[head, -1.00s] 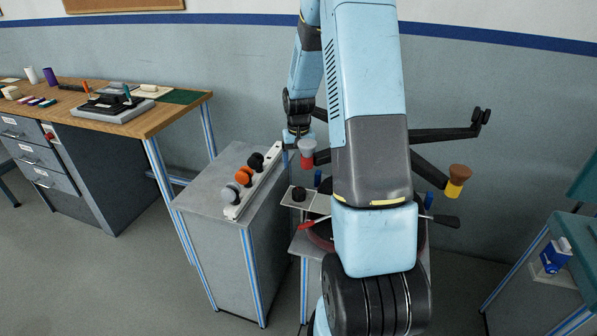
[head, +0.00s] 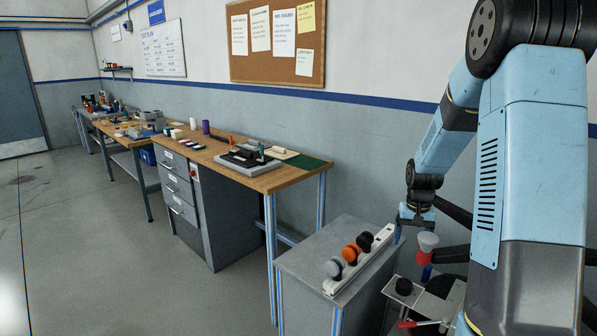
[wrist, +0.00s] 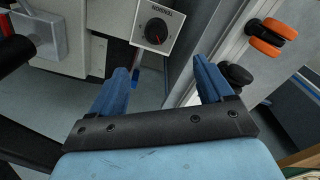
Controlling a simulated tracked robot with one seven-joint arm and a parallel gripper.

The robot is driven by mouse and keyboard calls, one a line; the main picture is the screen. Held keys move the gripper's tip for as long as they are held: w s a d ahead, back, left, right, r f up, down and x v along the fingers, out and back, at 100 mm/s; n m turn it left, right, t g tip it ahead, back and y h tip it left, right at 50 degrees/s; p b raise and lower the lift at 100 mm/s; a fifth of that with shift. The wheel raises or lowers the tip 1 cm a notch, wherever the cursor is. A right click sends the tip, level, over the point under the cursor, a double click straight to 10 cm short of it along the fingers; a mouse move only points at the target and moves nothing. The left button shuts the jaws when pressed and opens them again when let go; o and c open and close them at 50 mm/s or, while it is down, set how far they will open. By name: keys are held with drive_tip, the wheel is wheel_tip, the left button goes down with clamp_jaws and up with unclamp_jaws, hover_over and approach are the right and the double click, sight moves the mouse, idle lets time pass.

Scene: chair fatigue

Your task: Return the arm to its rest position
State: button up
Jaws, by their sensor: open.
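My gripper (wrist: 165,92) shows in the wrist view with its two blue fingers spread apart and nothing between them. It points down past a panel with a black tension knob (wrist: 157,30). In the head view my gripper (head: 416,221) hangs at the end of my blue arm, above and beside the grey cabinet (head: 300,262) and close to a red and grey knob (head: 427,250). My arm's large links fill the right side of the head view and hide part of the machine there.
A white rail (head: 336,287) on the cabinet holds a grey knob (head: 333,267), an orange knob (head: 349,254) and a black knob (head: 364,241). A wooden workbench (head: 270,183) stands left of it. The floor (head: 90,250) at left is open.

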drive_tip(key=s+a+r+t, duration=0.1)
drive_tip(key=s+a+r, duration=0.15)
drive_tip(key=r, duration=0.35)
drive_tip(key=s+a+r+t, duration=0.1)
drive_tip(key=s+a+r, duration=0.15)
drive_tip(key=r, duration=0.35)
drive_tip(key=s+a+r+n+t, duration=0.1)
drive_tip(key=s+r, duration=0.3)
drive_tip(key=s, duration=0.4)
drive_tip(key=s+a+r+n+t, duration=0.1)
drive_tip(key=s+a+r, duration=0.3)
drive_tip(key=s, duration=0.3)
drive_tip(key=s+a+r+n+t, duration=0.1)
drive_tip(key=s+a+r, duration=0.2)
drive_tip(key=s, duration=0.5)
drive_tip(key=shift+s+r, duration=0.35)
drive_tip(key=shift+r, duration=0.25)
